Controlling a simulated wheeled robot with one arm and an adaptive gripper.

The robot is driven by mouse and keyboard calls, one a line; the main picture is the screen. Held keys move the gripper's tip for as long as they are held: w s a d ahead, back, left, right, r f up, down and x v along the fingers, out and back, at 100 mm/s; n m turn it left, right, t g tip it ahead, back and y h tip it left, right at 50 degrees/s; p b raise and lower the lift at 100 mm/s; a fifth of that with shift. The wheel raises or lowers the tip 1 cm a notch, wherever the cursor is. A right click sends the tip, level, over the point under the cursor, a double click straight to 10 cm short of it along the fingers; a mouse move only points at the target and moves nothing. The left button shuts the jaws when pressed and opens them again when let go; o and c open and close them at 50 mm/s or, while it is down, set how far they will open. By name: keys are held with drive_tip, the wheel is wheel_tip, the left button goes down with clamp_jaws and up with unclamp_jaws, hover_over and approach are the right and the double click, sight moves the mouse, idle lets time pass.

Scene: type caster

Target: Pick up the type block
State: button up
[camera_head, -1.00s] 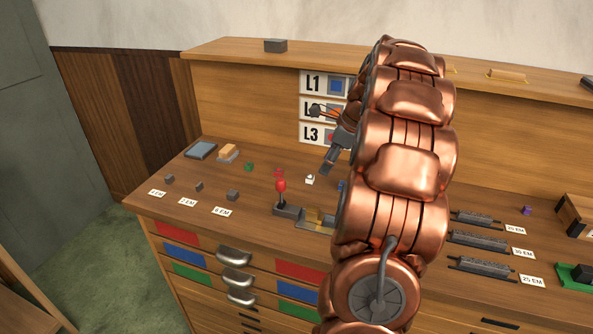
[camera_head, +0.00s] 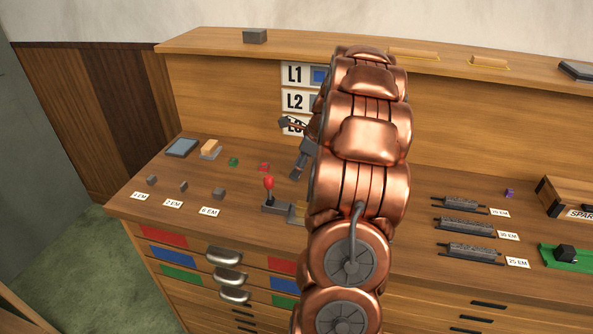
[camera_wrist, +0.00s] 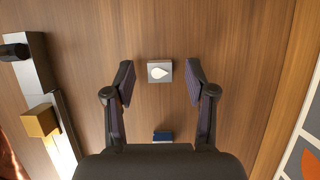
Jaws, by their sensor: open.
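In the wrist view a small grey type block (camera_wrist: 153,78) with a white drop-shaped mark on its top sits on the wooden bench. My gripper (camera_wrist: 159,76) is open above it. In that picture the block lies between the two fingertips, with a gap on each side, and neither finger appears to touch it. The height of the fingers over the block is hard to tell. In the head view my gripper (camera_head: 298,168) hangs over the bench beside the lettered signs. The block cannot be made out there.
A dark blue block (camera_wrist: 163,137) lies close by, nearer the palm. A metal fixture with a brass block (camera_wrist: 40,120) is at left. In the head view a red-knobbed lever (camera_head: 268,184) stands left of my gripper. Small grey blocks (camera_head: 219,193) and a green piece (camera_head: 233,161) lie farther left.

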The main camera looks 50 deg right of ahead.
drive_tip(key=shift+f, duration=0.2)
clamp_jaws()
idle(0.3)
drive_tip(key=shift+r, duration=0.1)
drive_tip(key=shift+r+b, duration=0.5)
drive_tip(key=shift+r, duration=1.1)
drive_tip(key=s+a+b, duration=0.1)
drive_tip(key=s, duration=0.3)
drive_tip(key=s+a+r, duration=0.1)
drive_tip(key=s, duration=0.4)
drive_tip(key=s+a+b, duration=0.1)
drive_tip(key=s, duration=0.3)
drive_tip(key=shift+s+a+r+b, duration=0.2)
drive_tip(key=shift+s+a+b, duration=0.1)
drive_tip(key=shift+a+b, duration=0.1)
drive_tip(key=shift+s+a+r, duration=0.1)
drive_tip(key=shift+s+a, duration=0.05)
drive_tip(key=shift+s, duration=0.3)
drive_tip(key=shift+s+a+r, duration=0.1)
drive_tip(key=shift+s+a, duration=0.05)
drive_tip(key=shift+s, duration=0.25)
